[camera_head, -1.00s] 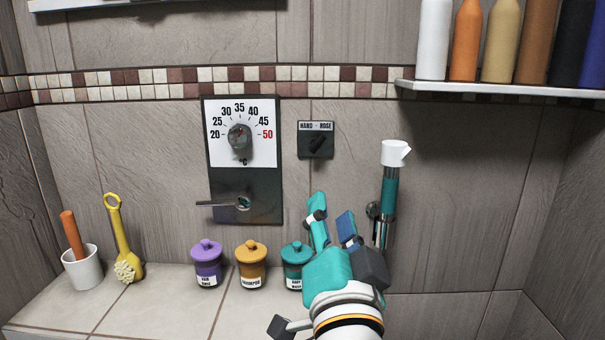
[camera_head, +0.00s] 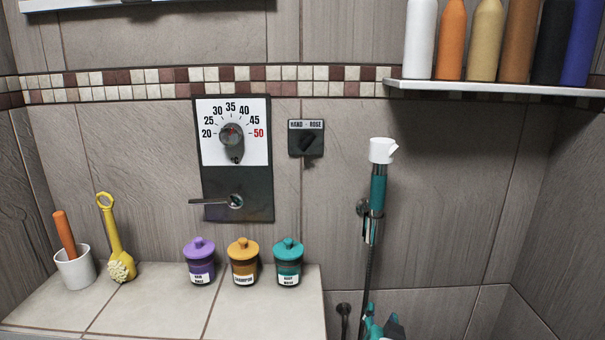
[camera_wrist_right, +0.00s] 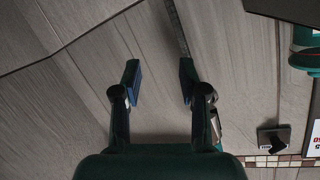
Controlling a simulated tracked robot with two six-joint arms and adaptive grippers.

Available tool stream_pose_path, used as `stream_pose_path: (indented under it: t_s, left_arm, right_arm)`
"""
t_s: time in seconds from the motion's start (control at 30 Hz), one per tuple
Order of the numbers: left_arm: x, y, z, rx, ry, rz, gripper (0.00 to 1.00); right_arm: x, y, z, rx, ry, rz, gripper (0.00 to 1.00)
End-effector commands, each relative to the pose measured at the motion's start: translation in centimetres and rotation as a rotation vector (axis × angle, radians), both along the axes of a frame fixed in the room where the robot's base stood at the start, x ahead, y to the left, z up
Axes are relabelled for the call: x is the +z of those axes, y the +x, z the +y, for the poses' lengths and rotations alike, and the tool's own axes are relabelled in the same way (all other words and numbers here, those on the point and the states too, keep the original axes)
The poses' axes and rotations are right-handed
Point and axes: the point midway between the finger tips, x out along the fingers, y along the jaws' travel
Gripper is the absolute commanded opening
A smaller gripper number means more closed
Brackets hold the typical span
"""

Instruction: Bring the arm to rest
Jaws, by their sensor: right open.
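My right gripper (camera_head: 382,326) shows only its teal and dark fingertips at the bottom edge of the head view. In the right wrist view my right gripper (camera_wrist_right: 158,82) has its two fingers apart with nothing between them, in front of bare wall. The rest of the right arm is below the head view. The gripper is below the hand shower (camera_head: 378,190), which hangs upright in its wall holder; whether they touch cannot be told. My left gripper is in neither view.
A thermostat panel (camera_head: 236,180) and a hand/rose switch (camera_head: 306,138) are on the wall. Purple (camera_head: 199,262), amber (camera_head: 243,262) and teal (camera_head: 288,262) jars, a yellow brush (camera_head: 118,240) and a white cup (camera_head: 75,268) stand on the ledge. Bottles line the shelf (camera_head: 500,87).

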Motion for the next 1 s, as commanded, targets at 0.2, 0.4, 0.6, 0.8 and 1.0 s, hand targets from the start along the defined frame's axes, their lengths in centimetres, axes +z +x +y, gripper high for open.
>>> stream_pose_path:
  t_s: [0.2, 0.4, 0.6, 0.8, 1.0]
  left_arm:
    - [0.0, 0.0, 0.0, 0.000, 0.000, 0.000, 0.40]
    - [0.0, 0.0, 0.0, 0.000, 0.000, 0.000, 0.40]
    - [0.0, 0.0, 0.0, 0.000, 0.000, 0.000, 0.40]
    - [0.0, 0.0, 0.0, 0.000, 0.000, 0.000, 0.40]
    - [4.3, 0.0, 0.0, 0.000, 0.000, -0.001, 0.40]
  right_arm:
    - [-16.6, -3.8, -3.6, 0.066, -0.020, 0.357, 0.42]
    - [-28.8, -12.3, -3.4, 0.192, 0.065, 0.695, 0.42]
    - [-34.6, -21.1, -0.4, 0.350, 0.177, 0.954, 0.42]
    - [-35.1, -28.4, 3.4, 0.549, 0.261, 1.154, 0.42]
    - [-30.7, -29.3, 3.9, 0.548, 0.292, 1.196, 0.42]
